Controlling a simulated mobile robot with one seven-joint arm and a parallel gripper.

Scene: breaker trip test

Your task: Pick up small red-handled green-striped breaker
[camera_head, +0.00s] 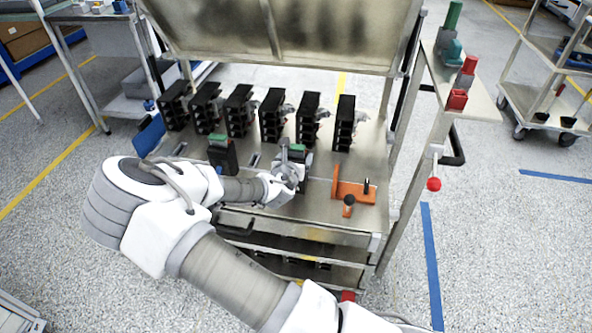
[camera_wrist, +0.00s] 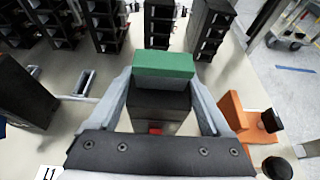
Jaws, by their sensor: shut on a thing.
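The small breaker (camera_wrist: 160,103) is a dark block with a green band across its far top and a small red handle at its near end, in the wrist view. My gripper (camera_wrist: 163,92) is shut on it, with one grey finger along each side. In the head view the breaker (camera_head: 305,157) shows partly behind my gripper (camera_head: 290,168), over the metal table. Its underside is hidden, so I cannot tell whether it touches the table. Another black, green-topped breaker (camera_head: 222,155) stands to the left, apart from my gripper.
Several tall black breaker stacks (camera_head: 272,118) stand in a row along the back of the metal table (camera_head: 300,205). An orange fixture (camera_head: 350,190) with a dark knob sits to the right. A narrow shelf (camera_head: 440,75) at right holds green and red items.

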